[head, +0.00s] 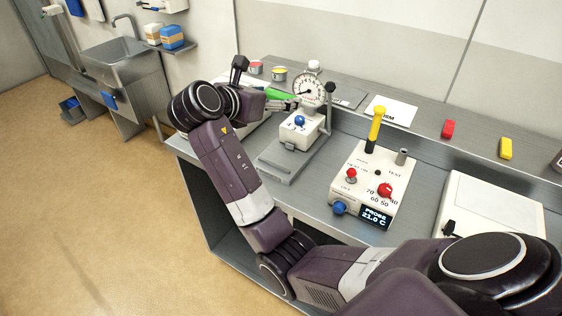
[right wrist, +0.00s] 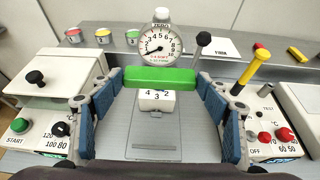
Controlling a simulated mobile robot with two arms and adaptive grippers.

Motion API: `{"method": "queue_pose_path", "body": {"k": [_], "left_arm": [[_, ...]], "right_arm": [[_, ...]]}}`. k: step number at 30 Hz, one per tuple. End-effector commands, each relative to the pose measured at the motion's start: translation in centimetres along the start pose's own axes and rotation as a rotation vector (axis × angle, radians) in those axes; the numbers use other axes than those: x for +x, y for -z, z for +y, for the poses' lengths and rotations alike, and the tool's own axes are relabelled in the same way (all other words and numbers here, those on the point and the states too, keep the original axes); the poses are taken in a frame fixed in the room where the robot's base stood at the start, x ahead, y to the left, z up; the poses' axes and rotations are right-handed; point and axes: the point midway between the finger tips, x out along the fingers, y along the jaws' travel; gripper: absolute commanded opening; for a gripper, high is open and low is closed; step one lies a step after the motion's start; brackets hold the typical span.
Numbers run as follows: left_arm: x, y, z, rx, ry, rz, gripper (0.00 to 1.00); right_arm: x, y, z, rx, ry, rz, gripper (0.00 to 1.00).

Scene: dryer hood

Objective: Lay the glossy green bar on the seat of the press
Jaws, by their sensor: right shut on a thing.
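The glossy green bar (right wrist: 160,78) lies crosswise between the fingers of my right gripper (right wrist: 160,88), which is shut on its ends. In the head view the green bar (head: 281,94) shows partly behind my right gripper (head: 286,104). The press (head: 298,132) has a round dial, a white body with a blue knob and a grey base plate. In the right wrist view the bar appears in front of the press, just below its dial (right wrist: 159,45), and covers part of the white body (right wrist: 157,102). The seat cannot be made out clearly. My left gripper is not in view.
A white control box (head: 368,190) with a yellow-handled probe (head: 376,124) stands right of the press. A lever (right wrist: 203,40) rises at the press's right side. A white lidded box (right wrist: 58,82) stands at left. Tins and coloured blocks line the back shelf.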

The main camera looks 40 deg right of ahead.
Motion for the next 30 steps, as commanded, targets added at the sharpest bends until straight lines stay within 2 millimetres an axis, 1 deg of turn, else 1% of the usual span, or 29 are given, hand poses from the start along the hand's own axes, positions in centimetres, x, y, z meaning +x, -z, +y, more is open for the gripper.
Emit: {"method": "queue_pose_path", "body": {"k": [2,5,7,9,14,15,18,21,23,26,30], "left_arm": [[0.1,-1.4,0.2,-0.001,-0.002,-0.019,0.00],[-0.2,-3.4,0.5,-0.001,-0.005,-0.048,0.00],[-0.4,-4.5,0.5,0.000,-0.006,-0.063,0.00],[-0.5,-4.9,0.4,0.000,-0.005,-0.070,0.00],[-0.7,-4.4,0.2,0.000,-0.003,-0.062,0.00],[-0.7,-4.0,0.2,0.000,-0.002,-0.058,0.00],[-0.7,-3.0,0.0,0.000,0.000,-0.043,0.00],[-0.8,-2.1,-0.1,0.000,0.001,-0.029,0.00],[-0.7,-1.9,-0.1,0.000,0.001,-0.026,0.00],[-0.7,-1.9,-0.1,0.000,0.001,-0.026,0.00],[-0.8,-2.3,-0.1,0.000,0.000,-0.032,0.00]], "right_arm": [[0.6,0.2,0.3,0.004,0.010,0.000,0.41],[1.4,1.4,0.3,0.001,0.016,0.002,0.41],[2.0,2.9,0.2,-0.001,0.016,0.002,0.41],[2.7,4.7,0.2,-0.002,0.016,0.001,0.41],[4.3,8.7,0.2,-0.002,0.016,0.001,0.41],[4.8,9.7,0.2,-0.002,0.016,0.001,0.41],[5.7,11.8,0.2,0.000,0.015,0.000,0.41],[6.3,13.4,0.3,0.002,0.014,-0.001,0.41],[6.6,14.0,0.3,0.003,0.014,-0.001,0.41],[6.8,14.5,0.3,0.005,0.013,-0.002,0.41],[7.6,16.4,0.2,0.000,0.015,-0.001,0.41]]}}
